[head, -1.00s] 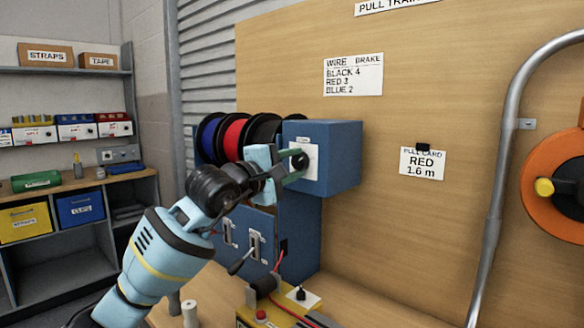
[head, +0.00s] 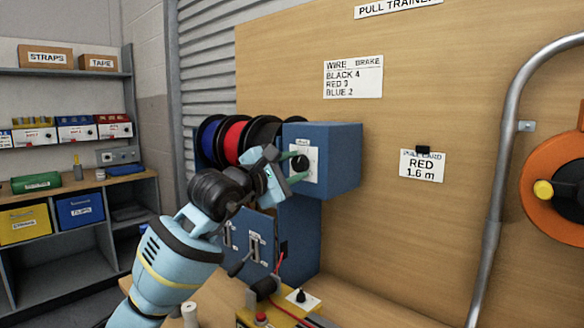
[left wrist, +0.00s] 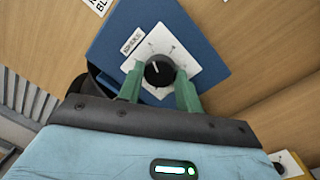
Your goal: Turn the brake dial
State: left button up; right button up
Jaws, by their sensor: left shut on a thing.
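The black brake dial (head: 300,163) sits on a white plate on the face of the blue brake box (head: 340,150). My left gripper (head: 293,167) is at the dial, its green fingers on either side of it. In the left wrist view, the dial (left wrist: 158,70) shows between the two fingers, with a white pointer line on its face and small marks around it on the white plate (left wrist: 158,40). The gripper is shut on the dial. My right gripper is not in view.
Black, red (head: 232,138) and blue (head: 208,136) wire spools stand left of the box. A chart (head: 353,77) on the board reads black 4, red 3, blue 2. A pull card (head: 422,165) reads red 1.6 m. A yellow unit (head: 262,318) sits below.

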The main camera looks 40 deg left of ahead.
pick_arm(q)
jog(key=o, duration=1)
jog(key=shift+s, duration=0.1)
jog(key=s+b, duration=0.1)
jog(key=s, duration=0.6)
jog(key=shift+s+a+f+b, duration=0.2)
jog(key=shift+s+f+b, duration=0.1)
jog(key=shift+f, duration=0.05)
